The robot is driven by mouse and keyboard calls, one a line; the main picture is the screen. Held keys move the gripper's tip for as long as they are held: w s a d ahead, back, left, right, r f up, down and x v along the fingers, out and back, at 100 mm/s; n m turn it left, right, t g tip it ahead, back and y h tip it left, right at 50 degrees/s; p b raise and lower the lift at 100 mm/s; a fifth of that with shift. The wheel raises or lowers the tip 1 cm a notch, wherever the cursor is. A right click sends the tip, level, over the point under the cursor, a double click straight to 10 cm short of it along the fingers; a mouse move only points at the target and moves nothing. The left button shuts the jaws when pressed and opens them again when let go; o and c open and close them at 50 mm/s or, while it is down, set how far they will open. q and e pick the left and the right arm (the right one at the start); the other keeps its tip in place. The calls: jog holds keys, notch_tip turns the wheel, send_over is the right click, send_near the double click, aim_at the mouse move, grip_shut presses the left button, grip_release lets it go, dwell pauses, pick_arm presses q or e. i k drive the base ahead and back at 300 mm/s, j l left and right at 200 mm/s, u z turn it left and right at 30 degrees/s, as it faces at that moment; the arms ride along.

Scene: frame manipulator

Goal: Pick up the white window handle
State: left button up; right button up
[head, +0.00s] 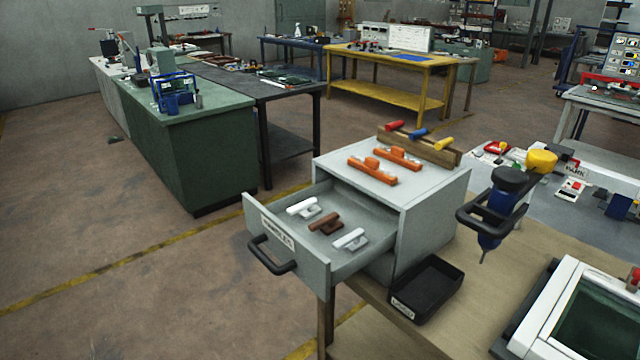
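A white window handle (303,207) lies in the open drawer (291,236) of a grey cabinet, at the drawer's left end. A brown handle (325,223) lies beside it in the middle. A pale grey or whitish handle (350,239) lies to the right of the brown one, nearest the cabinet's front right. The three are apart from each other and none is covered. Neither of my grippers shows in the head view.
Two orange handles (372,171) and a wooden rack (428,148) with coloured-handled tools sit on the cabinet. A black tray (427,288) is on the wooden bench (385,322). A blue-black power tool (493,212) is above the bench. A white window frame (545,318) lies right.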

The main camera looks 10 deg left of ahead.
aim_at(307, 209)
jog(key=i+j+z, duration=0.1)
jog(key=i, duration=0.35)
jog(key=i+j+z, duration=0.1)
jog(key=i+j, duration=0.2)
jog(key=i, duration=0.2)
